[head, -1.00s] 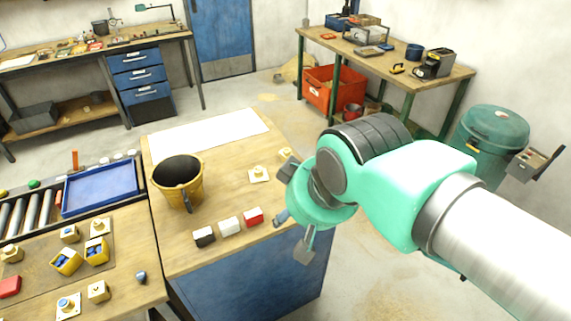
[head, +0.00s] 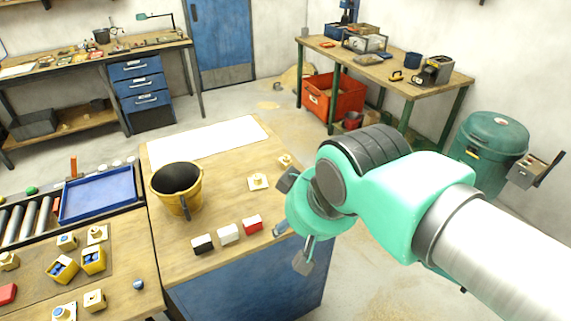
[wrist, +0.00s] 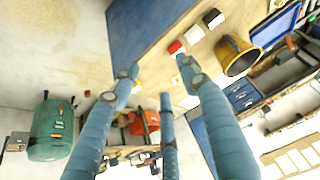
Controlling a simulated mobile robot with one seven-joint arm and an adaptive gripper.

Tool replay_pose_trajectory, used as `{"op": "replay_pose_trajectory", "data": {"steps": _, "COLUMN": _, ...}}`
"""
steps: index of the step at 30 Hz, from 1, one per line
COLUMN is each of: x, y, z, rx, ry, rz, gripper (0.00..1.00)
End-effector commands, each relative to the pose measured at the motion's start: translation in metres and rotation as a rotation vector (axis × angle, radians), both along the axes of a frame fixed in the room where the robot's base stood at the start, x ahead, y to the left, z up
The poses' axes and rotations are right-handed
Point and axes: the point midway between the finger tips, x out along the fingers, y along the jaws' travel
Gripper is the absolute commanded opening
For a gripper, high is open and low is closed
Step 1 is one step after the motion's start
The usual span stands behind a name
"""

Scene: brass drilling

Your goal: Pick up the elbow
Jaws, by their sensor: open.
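I cannot tell for certain which piece is the elbow. Small brass-yellow pieces on pale square bases are candidates: one piece (head: 258,181) lies right of the yellow bucket (head: 183,200), and another small piece (head: 285,160) lies near the bench's right edge. My gripper (head: 291,225) hangs beside the right edge of the wooden bench top, fingers apart. In the wrist view my gripper (wrist: 155,85) shows several spread blue fingers with nothing held between them. A small yellow shape (wrist: 137,88) shows beyond the fingertips, too small to identify.
Black (head: 202,244), white (head: 228,233) and red (head: 252,225) blocks line the bench's front. A blue tray (head: 98,194) and several yellow fittings are at left. A green drum (head: 491,140) stands at right. Floor is clear between the bench and the back table (head: 430,75).

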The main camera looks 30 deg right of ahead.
Motion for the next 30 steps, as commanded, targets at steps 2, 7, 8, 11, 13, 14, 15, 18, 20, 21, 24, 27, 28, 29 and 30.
{"op": "replay_pose_trajectory", "data": {"steps": 2, "x": 0.0, "y": 0.0, "z": 0.0, "rx": 0.0, "ry": 0.0, "rz": 0.0, "gripper": 0.47}}
{"op": "replay_pose_trajectory", "data": {"steps": 7, "x": 0.0, "y": 0.0, "z": 0.0, "rx": 0.0, "ry": 0.0, "rz": 0.0, "gripper": 0.47}}
{"op": "replay_pose_trajectory", "data": {"steps": 8, "x": 0.0, "y": 0.0, "z": 0.0, "rx": 0.0, "ry": 0.0, "rz": 0.0, "gripper": 0.47}}
{"op": "replay_pose_trajectory", "data": {"steps": 11, "x": 0.002, "y": 0.0, "z": 0.002, "rx": 0.0, "ry": 0.002, "rz": 0.0, "gripper": 0.47}}
{"op": "replay_pose_trajectory", "data": {"steps": 13, "x": 0.005, "y": -0.001, "z": 0.005, "rx": -0.002, "ry": 0.005, "rz": 0.001, "gripper": 0.47}}
{"op": "replay_pose_trajectory", "data": {"steps": 14, "x": 0.007, "y": -0.001, "z": 0.006, "rx": -0.003, "ry": 0.007, "rz": 0.001, "gripper": 0.47}}
{"op": "replay_pose_trajectory", "data": {"steps": 15, "x": 0.01, "y": -0.002, "z": 0.008, "rx": -0.004, "ry": 0.011, "rz": 0.001, "gripper": 0.47}}
{"op": "replay_pose_trajectory", "data": {"steps": 18, "x": 0.022, "y": -0.004, "z": 0.017, "rx": -0.009, "ry": 0.023, "rz": 0.003, "gripper": 0.47}}
{"op": "replay_pose_trajectory", "data": {"steps": 20, "x": 0.032, "y": -0.006, "z": 0.023, "rx": -0.012, "ry": 0.033, "rz": 0.005, "gripper": 0.47}}
{"op": "replay_pose_trajectory", "data": {"steps": 21, "x": 0.039, "y": -0.008, "z": 0.027, "rx": -0.014, "ry": 0.041, "rz": 0.006, "gripper": 0.47}}
{"op": "replay_pose_trajectory", "data": {"steps": 24, "x": 0.059, "y": -0.013, "z": 0.038, "rx": -0.021, "ry": 0.062, "rz": 0.01, "gripper": 0.47}}
{"op": "replay_pose_trajectory", "data": {"steps": 27, "x": 0.083, "y": -0.018, "z": 0.049, "rx": -0.029, "ry": 0.084, "rz": 0.015, "gripper": 0.47}}
{"op": "replay_pose_trajectory", "data": {"steps": 28, "x": 0.089, "y": -0.02, "z": 0.052, "rx": -0.03, "ry": 0.091, "rz": 0.017, "gripper": 0.47}}
{"op": "replay_pose_trajectory", "data": {"steps": 29, "x": 0.097, "y": -0.022, "z": 0.054, "rx": -0.032, "ry": 0.097, "rz": 0.018, "gripper": 0.47}}
{"op": "replay_pose_trajectory", "data": {"steps": 30, "x": 0.106, "y": -0.025, "z": 0.057, "rx": -0.035, "ry": 0.106, "rz": 0.02, "gripper": 0.47}}
